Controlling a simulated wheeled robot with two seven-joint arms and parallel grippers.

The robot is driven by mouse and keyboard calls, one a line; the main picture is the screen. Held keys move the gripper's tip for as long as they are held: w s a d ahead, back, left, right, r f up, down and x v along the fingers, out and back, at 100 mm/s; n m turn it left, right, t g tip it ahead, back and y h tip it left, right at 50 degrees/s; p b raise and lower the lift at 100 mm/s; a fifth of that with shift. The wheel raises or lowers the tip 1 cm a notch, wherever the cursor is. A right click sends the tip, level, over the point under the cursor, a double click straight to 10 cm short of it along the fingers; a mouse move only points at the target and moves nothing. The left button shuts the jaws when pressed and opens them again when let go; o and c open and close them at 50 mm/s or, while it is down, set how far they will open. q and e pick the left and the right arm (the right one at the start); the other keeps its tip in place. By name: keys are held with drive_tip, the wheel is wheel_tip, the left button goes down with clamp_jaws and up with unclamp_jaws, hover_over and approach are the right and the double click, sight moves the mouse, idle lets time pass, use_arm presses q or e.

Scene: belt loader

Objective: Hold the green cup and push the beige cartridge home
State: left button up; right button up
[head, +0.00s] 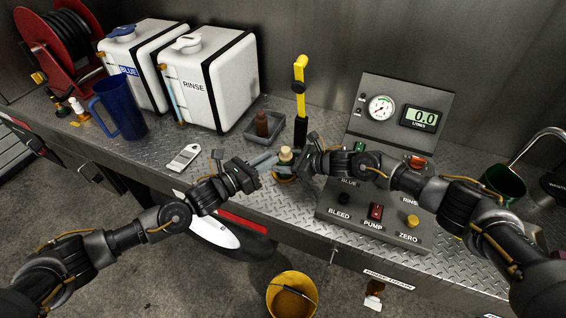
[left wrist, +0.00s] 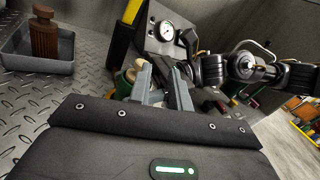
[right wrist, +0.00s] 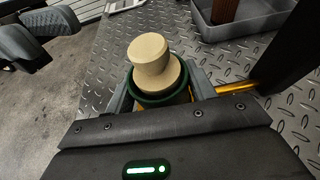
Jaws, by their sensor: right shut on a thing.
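The green cup (right wrist: 160,98) sits between the fingers of my right gripper (right wrist: 163,100), which is shut on it. The beige cartridge (right wrist: 150,60) stands in the cup's mouth, with its knob and upper body above the rim; its lower end is hidden. In the head view the cartridge (head: 286,154) shows near the front edge of the bench. My left gripper (head: 266,162) is just left of the cup and cartridge. In the left wrist view its fingers (left wrist: 162,75) are apart with nothing between them, and the cup and cartridge show partly behind them.
A grey tray with a brown bottle (head: 262,123) and a yellow-handled tool (head: 300,90) stand behind. The control box (head: 375,215) is close on the right. A yellow bucket (head: 291,296) is below the bench.

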use_arm(q)
drive_tip(key=d+r, duration=0.1)
drive_tip(key=r, duration=0.1)
drive_tip(key=w+d+r+n+g+h, duration=0.1)
drive_tip(key=d+r, duration=0.1)
drive_tip(key=r, duration=0.1)
drive_tip(key=d+r+n+g, duration=0.1)
drive_tip(key=d+r, duration=0.1)
drive_tip(key=shift+w+d+r+h, duration=0.2)
drive_tip(key=shift+w+h, duration=0.2)
clamp_jaws()
drive_tip(key=d+r+n+g+h, duration=0.1)
drive_tip(key=d+r+n+g, duration=0.25)
drive_tip(key=d+r, duration=0.35)
drive_tip(key=n+g+y, duration=0.3)
drive_tip(key=n+y, duration=1.3)
drive_tip(key=n, duration=1.9)
approach(286, 148)
drive_tip(key=shift+x, duration=3.3)
drive_tip(key=shift+s, duration=0.1)
